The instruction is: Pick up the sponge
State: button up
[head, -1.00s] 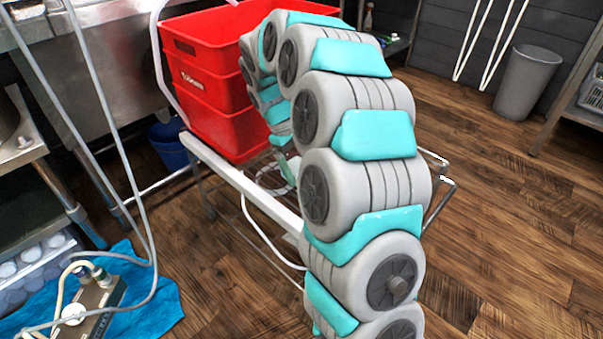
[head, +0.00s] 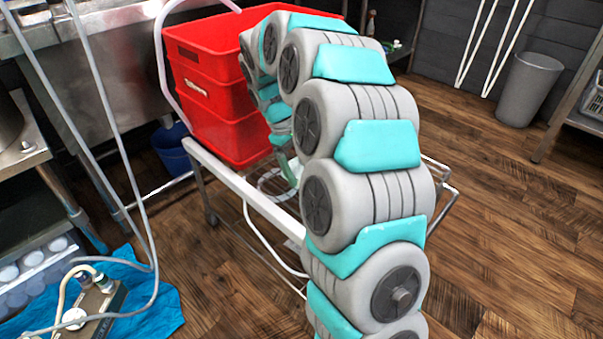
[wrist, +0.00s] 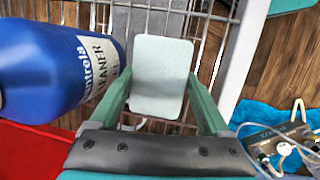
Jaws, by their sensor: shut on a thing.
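The sponge (wrist: 160,95) is a flat, pale grey-green block with rounded corners, in the middle of the wrist view. My gripper (wrist: 159,79) has its two green fingers on either side of it and is shut on it. The sponge is over the wire rack of the cart (wrist: 215,45).
A blue cleaner bottle (wrist: 60,65) lies close on the left of the gripper. Red stacked crates (head: 215,100) stand at the cart's far end. A hose-fitted pump (head: 95,310) is on a blue cloth (head: 160,310) at lower left. Wooden floor (head: 510,220) is clear on the right.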

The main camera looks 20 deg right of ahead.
aim_at(300, 169)
notch_tip(300, 169, up, 5)
jog(key=shift+w+r, duration=0.1)
jog(key=a, duration=1.9)
jog(key=shift+s+a, duration=0.3)
jog(key=shift+s, duration=0.1)
